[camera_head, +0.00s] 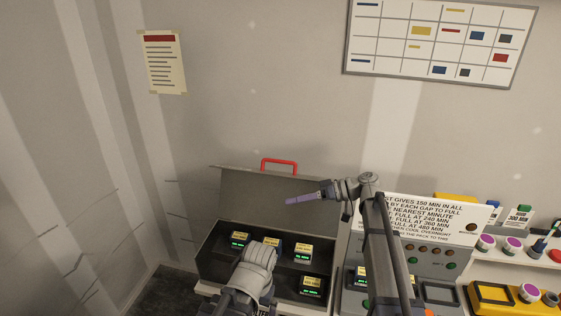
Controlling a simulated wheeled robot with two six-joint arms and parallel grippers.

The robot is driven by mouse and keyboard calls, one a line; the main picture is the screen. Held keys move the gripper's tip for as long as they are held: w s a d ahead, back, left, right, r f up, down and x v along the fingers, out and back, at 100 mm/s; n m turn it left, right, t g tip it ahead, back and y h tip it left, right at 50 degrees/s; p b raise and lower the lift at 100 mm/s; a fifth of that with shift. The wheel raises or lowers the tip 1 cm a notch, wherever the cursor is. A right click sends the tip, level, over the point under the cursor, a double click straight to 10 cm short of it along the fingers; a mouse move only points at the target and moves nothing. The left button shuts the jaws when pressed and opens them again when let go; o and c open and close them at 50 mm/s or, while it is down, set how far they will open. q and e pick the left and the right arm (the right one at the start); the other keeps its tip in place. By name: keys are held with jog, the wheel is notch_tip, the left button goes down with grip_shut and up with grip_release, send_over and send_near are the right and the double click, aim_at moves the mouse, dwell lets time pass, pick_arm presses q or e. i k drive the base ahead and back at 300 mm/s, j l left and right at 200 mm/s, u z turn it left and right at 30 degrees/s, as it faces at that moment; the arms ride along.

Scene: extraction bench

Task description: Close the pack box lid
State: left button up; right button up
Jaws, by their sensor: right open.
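The pack box (210,262) is a dark open case on the bench, with several dark packs bearing yellow labels and green displays inside. Its grey lid (262,198) stands raised at the back, with a red handle (279,161) on its top edge. My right gripper (303,199) has purple fingers pointing left. It is open and appears in front of the lid's right part; I cannot tell whether it touches. My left gripper (260,255) is over the front middle of the box and covers part of the packs. Its fingers are hidden.
A grey charging unit (430,262) with a white printed sign (430,218) stands right of the box, partly behind my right arm. Farther right are a shelf with purple-topped items (513,243) and a yellow tray (492,297). The wall behind holds a chart (440,40).

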aim_at(247, 194)
jog(key=i+l+z, duration=0.1)
jog(key=i, duration=0.35)
jog(key=i+l+u, duration=0.2)
jog(key=i, duration=0.2)
